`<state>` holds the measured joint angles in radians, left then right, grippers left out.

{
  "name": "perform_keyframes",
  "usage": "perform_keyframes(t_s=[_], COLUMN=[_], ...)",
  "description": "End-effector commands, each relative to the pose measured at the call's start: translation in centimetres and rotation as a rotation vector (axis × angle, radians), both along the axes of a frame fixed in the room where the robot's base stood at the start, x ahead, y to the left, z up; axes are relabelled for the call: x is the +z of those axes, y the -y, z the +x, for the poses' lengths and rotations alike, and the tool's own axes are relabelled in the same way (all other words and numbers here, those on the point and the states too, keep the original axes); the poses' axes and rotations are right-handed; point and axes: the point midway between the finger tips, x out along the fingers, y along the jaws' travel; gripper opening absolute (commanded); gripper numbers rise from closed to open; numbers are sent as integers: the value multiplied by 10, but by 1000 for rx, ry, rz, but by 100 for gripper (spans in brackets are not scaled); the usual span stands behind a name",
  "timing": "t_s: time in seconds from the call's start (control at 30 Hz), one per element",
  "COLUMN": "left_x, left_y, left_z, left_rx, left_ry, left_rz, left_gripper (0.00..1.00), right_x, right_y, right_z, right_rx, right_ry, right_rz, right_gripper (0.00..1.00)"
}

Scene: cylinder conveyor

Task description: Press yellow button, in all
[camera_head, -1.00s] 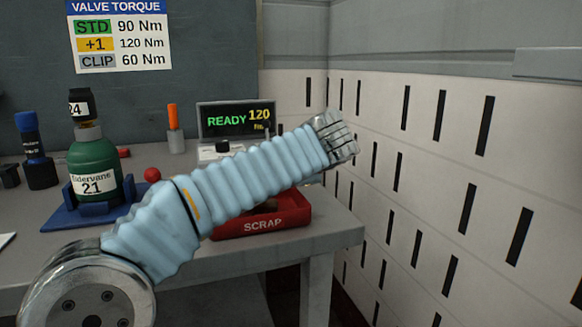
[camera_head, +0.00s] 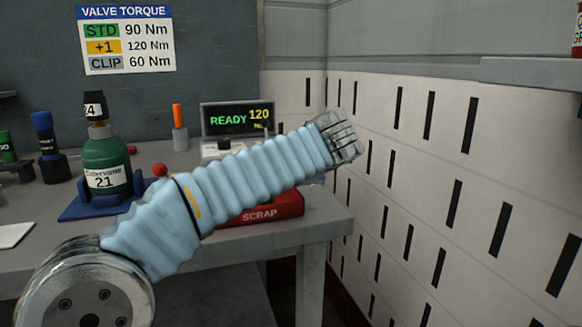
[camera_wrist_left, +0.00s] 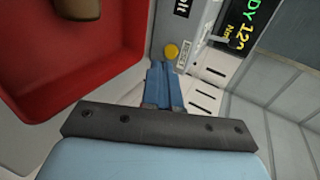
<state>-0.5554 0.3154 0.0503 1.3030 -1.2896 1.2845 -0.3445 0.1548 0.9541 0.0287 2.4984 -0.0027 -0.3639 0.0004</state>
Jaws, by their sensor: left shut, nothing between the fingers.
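The yellow button (camera_wrist_left: 171,50) is a small round disc on a grey panel in the left wrist view, beside a lit display (camera_wrist_left: 242,22). My left gripper (camera_wrist_left: 159,66) has its blue fingers shut together with nothing between them. Its tips lie just below the button in that picture; I cannot tell whether they touch the panel. In the head view my left arm's ribbed blue sleeve crosses in front of the bench, and the fingers and button are hidden. The display (camera_head: 237,119) there reads READY 120. My right gripper is not in view.
A red SCRAP tray (camera_head: 262,212) sits at the bench's front right, partly behind my arm; its wall (camera_wrist_left: 122,45) is close to the fingers. A green bottle (camera_head: 107,160) stands in a blue holder at left. A slotted white wall (camera_head: 415,160) bounds the right.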

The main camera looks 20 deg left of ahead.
Motion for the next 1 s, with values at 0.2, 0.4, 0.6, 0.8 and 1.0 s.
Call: perform_keyframes(t_s=[0.2, 0.4, 0.6, 0.8, 1.0], left_x=[16, 31, 38, 39, 39], left_y=[17, 32, 39, 40, 40], left_z=[-26, -50, -62, -63, -63], left_rx=[-1, 0, -1, 0, 1], left_ry=[-1, -2, -3, -5, -5], left_rz=[0, 0, 0, 0, 0], left_gripper=[0, 0, 0, 0, 0], right_x=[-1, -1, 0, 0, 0], right_y=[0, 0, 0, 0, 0], right_z=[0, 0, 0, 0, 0], right_rx=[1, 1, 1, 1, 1], right_ry=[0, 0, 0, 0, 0], right_rz=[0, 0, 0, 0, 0], right_gripper=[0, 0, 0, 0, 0])
